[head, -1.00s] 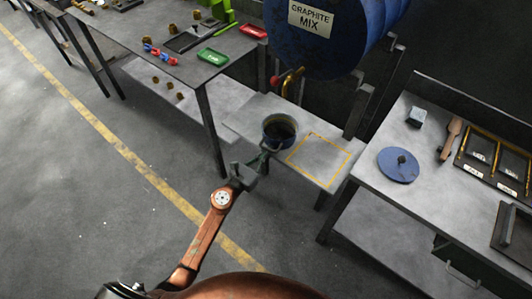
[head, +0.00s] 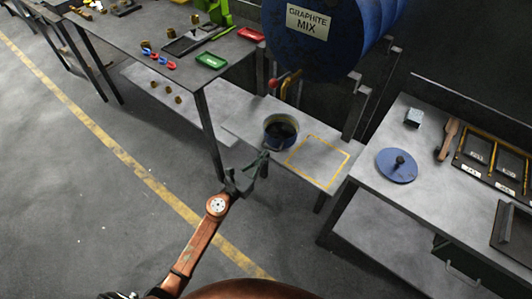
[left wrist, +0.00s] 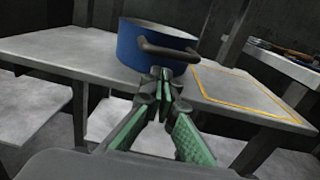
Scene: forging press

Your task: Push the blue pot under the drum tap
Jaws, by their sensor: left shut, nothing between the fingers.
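The blue pot (head: 281,143) stands upright and open, with a dark inside, on a low grey table (head: 245,117). The drum tap (head: 292,88) is brass with a red knob, on the blue drum (head: 345,45) behind the pot. The pot sits in front of the tap, slightly left. My left gripper (head: 265,156) is shut and empty at the pot's near side. In the left wrist view the fingertips (left wrist: 161,74) are just below the dark handle of the pot (left wrist: 135,50); I cannot tell whether they touch it. My right gripper is not in view.
A yellow outlined square (head: 317,160) on the low table, right of the pot, is empty. A table leg (head: 210,135) stands left of my gripper. The right bench (head: 365,180) holds a blue lid (head: 397,168). Drum-stand posts (head: 353,108) rise behind the low table.

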